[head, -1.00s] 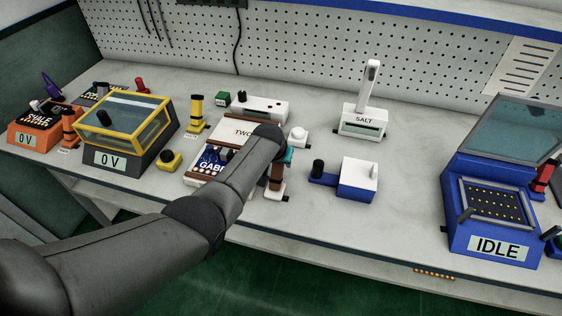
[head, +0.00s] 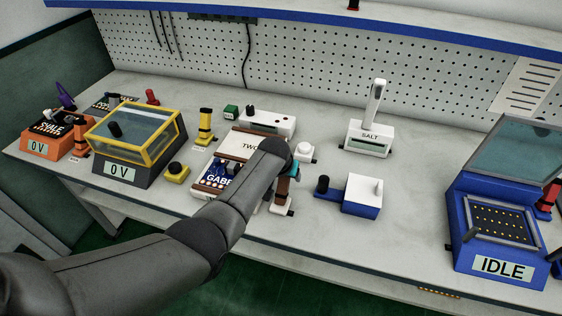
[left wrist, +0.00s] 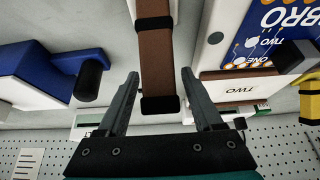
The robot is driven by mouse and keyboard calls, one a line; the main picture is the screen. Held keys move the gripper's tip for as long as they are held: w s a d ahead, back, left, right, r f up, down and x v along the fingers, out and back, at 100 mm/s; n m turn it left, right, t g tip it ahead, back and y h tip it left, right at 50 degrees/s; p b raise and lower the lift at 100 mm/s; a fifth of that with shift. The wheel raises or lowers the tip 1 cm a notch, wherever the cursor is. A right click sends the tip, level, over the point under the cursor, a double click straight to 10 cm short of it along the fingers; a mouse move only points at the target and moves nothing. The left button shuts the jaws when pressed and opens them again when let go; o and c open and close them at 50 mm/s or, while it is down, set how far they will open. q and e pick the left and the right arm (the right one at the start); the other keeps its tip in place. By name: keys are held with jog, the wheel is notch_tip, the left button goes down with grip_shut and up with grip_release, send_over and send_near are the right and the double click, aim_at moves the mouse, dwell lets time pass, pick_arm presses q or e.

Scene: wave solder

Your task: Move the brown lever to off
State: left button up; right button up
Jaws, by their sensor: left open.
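The brown lever (head: 281,188) stands on a small white base near the front of the bench, partly hidden behind my left arm in the head view. In the left wrist view the brown lever (left wrist: 157,60) shows as a brown bar with black bands, its black end between my fingers. My left gripper (left wrist: 160,76) is open, with one finger on each side of the lever and visible gaps. In the head view only a teal part of it shows beside the lever. I cannot tell the lever's setting. My right gripper is not in view.
A panel labelled TWO (head: 250,144) and a blue GABRO panel (head: 217,178) lie left of the lever. A blue and white box with a black knob (head: 361,196) stands to the right. The blue IDLE machine (head: 500,240) is farther right, with free bench between.

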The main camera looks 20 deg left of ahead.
aim_at(280, 198)
pick_arm(q)
jog(key=p+v, duration=0.5)
jog(key=v, duration=0.8)
jog(key=shift+s+r, duration=0.1)
